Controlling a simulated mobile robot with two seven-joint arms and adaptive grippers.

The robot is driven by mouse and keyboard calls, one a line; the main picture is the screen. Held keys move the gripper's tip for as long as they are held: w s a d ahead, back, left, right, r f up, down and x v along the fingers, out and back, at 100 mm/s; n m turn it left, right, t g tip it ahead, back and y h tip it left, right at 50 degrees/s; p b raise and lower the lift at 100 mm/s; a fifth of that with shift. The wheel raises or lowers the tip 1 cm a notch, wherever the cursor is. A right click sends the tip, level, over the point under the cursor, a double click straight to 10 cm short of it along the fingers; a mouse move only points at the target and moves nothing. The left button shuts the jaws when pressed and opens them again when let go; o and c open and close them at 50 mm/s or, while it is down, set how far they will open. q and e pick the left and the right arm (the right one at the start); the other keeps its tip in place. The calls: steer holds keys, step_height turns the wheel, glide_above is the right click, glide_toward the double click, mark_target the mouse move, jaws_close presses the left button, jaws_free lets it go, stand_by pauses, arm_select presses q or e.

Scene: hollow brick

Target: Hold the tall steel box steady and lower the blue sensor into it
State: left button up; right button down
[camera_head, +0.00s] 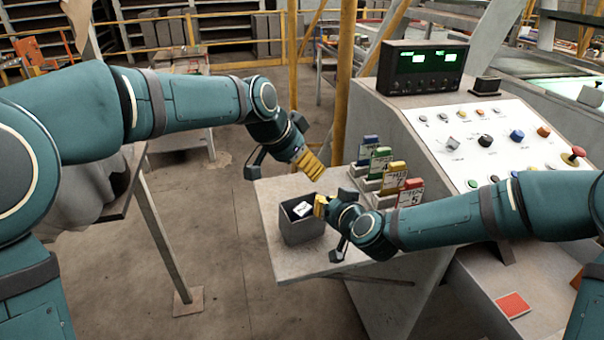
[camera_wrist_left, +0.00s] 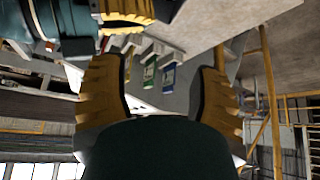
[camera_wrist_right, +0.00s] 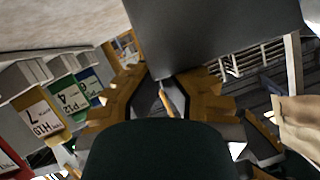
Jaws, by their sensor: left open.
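The tall steel box (camera_head: 301,230) is a grey, open-topped box standing upright near the table's front left corner. In the right wrist view the box's dark wall (camera_wrist_right: 215,35) fills the top, at the fingertips (camera_wrist_right: 167,82). The blue sensor (camera_head: 369,146) stands at the far end of a labelled row. It also shows in the left wrist view (camera_wrist_left: 168,78). My left gripper (camera_head: 310,163) is open and empty, above and behind the box.
Green (camera_head: 380,161), yellow (camera_head: 394,178) and red (camera_head: 410,191) labelled pieces stand in the same row, close to my right forearm. A sloped control panel (camera_head: 490,140) rises behind them. A yellow post (camera_head: 343,80) stands beyond the table. The table (camera_head: 277,195) is bare around the box.

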steer(key=shift+d+f, duration=0.1)
steer(key=shift+f, duration=0.1)
steer(key=c, duration=1.1)
jaws_free()
arm_select(q)
step_height(320, 180, up, 4)
steer(key=shift+w+f, duration=0.1)
arm_select(e)
steer(key=shift+o, duration=0.2)
steer(key=shift+r, duration=0.1)
